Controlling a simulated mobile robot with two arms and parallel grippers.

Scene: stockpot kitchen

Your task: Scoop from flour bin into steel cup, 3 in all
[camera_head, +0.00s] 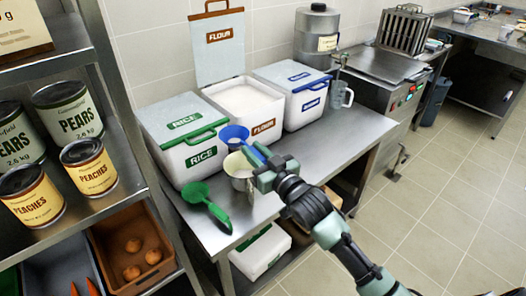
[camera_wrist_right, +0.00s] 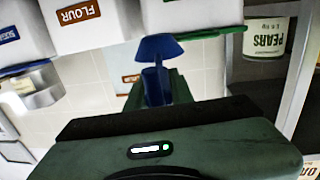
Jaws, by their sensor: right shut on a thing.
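The flour bin (camera_head: 265,128) stands open on the steel table, its lid (camera_head: 218,50) upright behind it and white flour (camera_head: 242,98) inside. My right gripper (camera_head: 259,160) is shut on the handle of a blue scoop (camera_head: 234,134). The scoop is in front of the flour bin, and its bowl appears just above the steel cup (camera_head: 236,180). The wrist view shows the scoop (camera_wrist_right: 157,48) between the fingers (camera_wrist_right: 157,90). I cannot tell whether the scoop holds flour. My left gripper is not in view.
The closed rice bin (camera_head: 180,130) stands left of the flour bin, and a closed blue-labelled bin (camera_head: 292,92) stands right. A green scoop (camera_head: 207,203) lies near the table's front left. A shelf with cans (camera_head: 90,165) is at left. A clear jug (camera_head: 340,95) stands farther right.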

